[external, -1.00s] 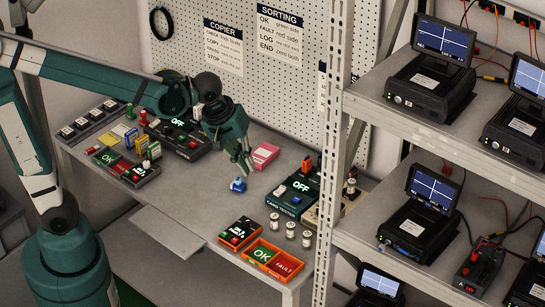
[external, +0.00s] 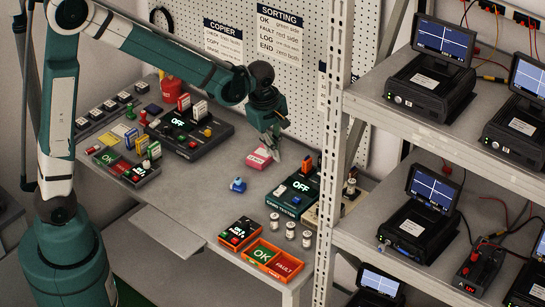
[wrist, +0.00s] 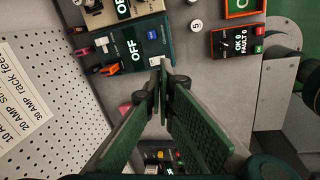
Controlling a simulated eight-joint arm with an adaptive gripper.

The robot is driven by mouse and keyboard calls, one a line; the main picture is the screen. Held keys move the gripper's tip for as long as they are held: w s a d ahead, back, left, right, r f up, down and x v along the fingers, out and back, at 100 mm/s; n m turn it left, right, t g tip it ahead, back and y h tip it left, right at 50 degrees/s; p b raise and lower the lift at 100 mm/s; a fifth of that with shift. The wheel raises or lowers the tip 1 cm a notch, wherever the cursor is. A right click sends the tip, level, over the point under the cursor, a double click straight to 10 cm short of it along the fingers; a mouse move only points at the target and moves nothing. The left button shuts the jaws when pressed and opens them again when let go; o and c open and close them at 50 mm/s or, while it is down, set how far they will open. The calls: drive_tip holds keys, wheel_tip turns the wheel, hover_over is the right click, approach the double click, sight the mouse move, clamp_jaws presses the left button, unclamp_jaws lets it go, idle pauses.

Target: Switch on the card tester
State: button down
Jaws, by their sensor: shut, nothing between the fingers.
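The card tester (external: 291,203) is a dark green box on the right part of the bench. Its screen reads OFF, and white controls sit on its top near the left side. It also shows in the wrist view (wrist: 129,66), with the OFF screen readable. My gripper (external: 278,156) is shut and empty, pointing down above the bench just behind and left of the tester. In the wrist view its fingertips (wrist: 162,68) lie over the tester's edge in the picture; I cannot tell their height above it.
A pink box (external: 258,158) lies beside my gripper, and a small blue object (external: 238,184) lies left of the tester. A sorting box (external: 272,262), a counter box (external: 238,233) and several white cylinders stand in front. A rack post (external: 333,150) rises to the right.

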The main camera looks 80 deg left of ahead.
sight(283, 186)
drive_tip(key=a+f+n, duration=0.1)
drive_tip(key=a, duration=0.1)
drive_tip(key=w+a+f+n, duration=0.1)
drive_tip(key=a+f, duration=0.1)
drive_tip(key=shift+w+f+n+g+p, duration=0.1)
drive_tip(key=shift+w+n+g+p, duration=0.1)
drive_tip(key=shift+n+g+p, duration=0.15)
drive_tip(key=shift+w+a+f, duration=0.25)
drive_tip(key=shift+f, duration=2.05)
drive_tip(key=shift+w+a+f, duration=0.2)
drive_tip(key=shift+f, duration=2.1)
drive_tip(key=shift+w+a+f, duration=0.25)
drive_tip(key=shift+f, duration=2.05)
drive_tip(key=shift+f, duration=0.1)
drive_tip(key=shift+w+a+f+g+h+b, duration=0.25)
drive_tip(key=shift+f+g+h+b, duration=0.25)
drive_tip(key=shift+b, duration=0.95)
drive_tip(key=shift+w+a+b, duration=0.15)
drive_tip(key=shift+b, duration=0.15)
